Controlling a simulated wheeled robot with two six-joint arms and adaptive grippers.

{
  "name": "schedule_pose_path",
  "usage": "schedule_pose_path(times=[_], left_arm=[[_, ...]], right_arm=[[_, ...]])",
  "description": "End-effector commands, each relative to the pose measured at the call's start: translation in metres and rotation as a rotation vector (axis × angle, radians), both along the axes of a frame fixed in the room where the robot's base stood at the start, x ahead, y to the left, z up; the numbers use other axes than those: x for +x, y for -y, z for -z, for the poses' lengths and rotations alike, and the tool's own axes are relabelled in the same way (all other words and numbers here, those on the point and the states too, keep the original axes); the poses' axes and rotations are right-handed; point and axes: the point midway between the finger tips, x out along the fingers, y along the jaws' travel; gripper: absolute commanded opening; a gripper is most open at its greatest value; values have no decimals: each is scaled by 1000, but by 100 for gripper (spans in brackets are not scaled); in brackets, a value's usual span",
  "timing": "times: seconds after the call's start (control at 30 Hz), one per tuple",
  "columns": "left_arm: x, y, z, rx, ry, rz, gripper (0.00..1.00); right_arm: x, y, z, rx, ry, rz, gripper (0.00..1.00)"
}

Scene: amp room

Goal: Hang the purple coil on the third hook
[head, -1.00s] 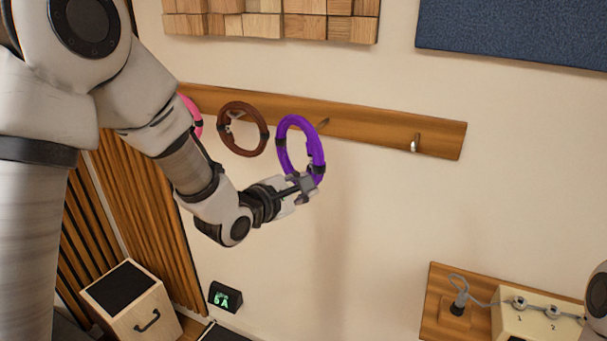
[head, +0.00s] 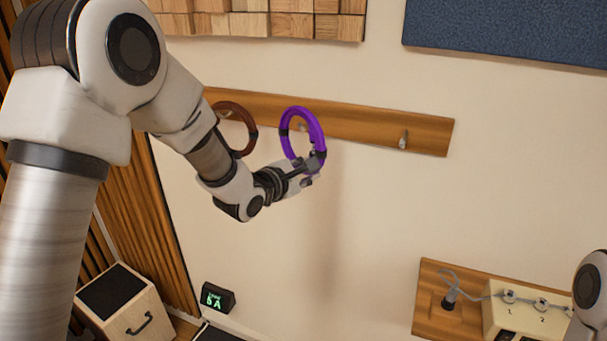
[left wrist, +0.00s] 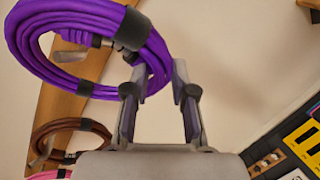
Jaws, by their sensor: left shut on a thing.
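My left gripper (head: 312,166) is shut on the purple coil (head: 314,130) at its lower right edge and holds it upright in front of the wooden hook rail (head: 360,126). In the left wrist view the purple coil (left wrist: 70,20) spreads from the fingers (left wrist: 158,85) to the upper left. A hook (head: 302,127) shows through the coil's opening; I cannot tell whether its tip passes through the ring. The brown coil (head: 250,130) hangs on the rail to the left, partly behind my arm. A bare hook (head: 403,140) is on the right.
The pink coil (left wrist: 48,175) shows at the lower edge of the left wrist view. Wooden blocks (head: 285,25) and a blue panel (head: 500,35) are on the wall above. A cable board (head: 428,300) is at lower right. The wall below the rail is clear.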

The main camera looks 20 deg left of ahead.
Motion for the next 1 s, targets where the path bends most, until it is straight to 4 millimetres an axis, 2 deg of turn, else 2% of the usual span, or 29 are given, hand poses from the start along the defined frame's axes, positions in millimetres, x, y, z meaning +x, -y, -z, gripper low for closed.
schedule_pose_path(times=[0.5,0.8,1.0], left_arm=[[37,1,2,1,2,1,0],[47,2,21,0,1,0,0],[49,2,25,0,2,0,0]], right_arm=[[0,0,0,0,0,0,40],[0,0,4,0,0,0,40],[0,0,5,0,0,0,40]])
